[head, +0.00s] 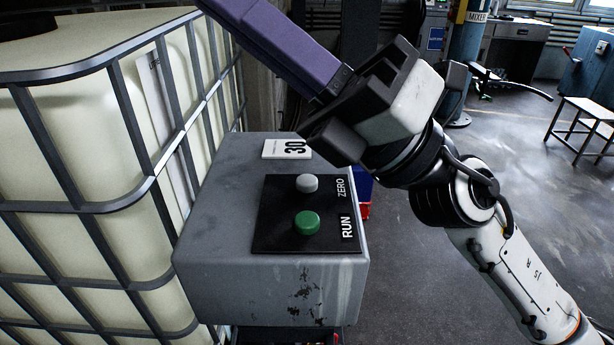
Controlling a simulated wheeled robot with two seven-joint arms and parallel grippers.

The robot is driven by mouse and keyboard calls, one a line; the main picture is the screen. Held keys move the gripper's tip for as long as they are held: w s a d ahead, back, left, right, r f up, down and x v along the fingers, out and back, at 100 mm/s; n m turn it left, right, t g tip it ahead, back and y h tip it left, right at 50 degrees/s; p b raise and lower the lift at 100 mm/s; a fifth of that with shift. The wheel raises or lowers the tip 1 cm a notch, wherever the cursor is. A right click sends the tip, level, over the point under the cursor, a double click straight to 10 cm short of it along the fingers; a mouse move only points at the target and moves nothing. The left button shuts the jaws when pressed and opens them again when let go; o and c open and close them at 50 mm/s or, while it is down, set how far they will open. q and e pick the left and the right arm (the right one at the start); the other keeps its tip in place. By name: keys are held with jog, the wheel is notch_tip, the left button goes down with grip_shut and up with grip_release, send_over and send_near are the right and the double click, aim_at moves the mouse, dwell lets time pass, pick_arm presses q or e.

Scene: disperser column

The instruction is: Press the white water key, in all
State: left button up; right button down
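I see no key marked as water in the head view. A pale grey-white round button (307,183) labelled ZERO and a green button (306,222) labelled RUN sit on a black panel (272,239) on top of a grey box. My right gripper (345,98) comes in from the right, above and behind the panel, apart from both buttons. It appears shut on a long purple bar (280,42) that runs to the upper left and out of the picture. My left gripper is not in view.
The grey box (230,260) also bears a white card (286,149) reading 30. A caged cream tank (75,130) stands close on the left. Open floor lies at right.

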jog(key=s+a+f+n+g+h, duration=0.2)
jog(key=a+f+n+g+h, duration=0.35)
jog(key=f+n+h, duration=0.55)
jog(key=w+d+r+t+h, duration=0.1)
jog(key=w+d+t+h, duration=0.6)
jog(key=w+d, duration=0.4)
jog(key=shift+w+d+t+h, duration=0.35)
jog(key=shift+w+h, duration=0.1)
jog(key=shift+h, duration=0.15)
jog(key=shift+f+n, duration=0.1)
jog(key=shift+n, duration=0.2)
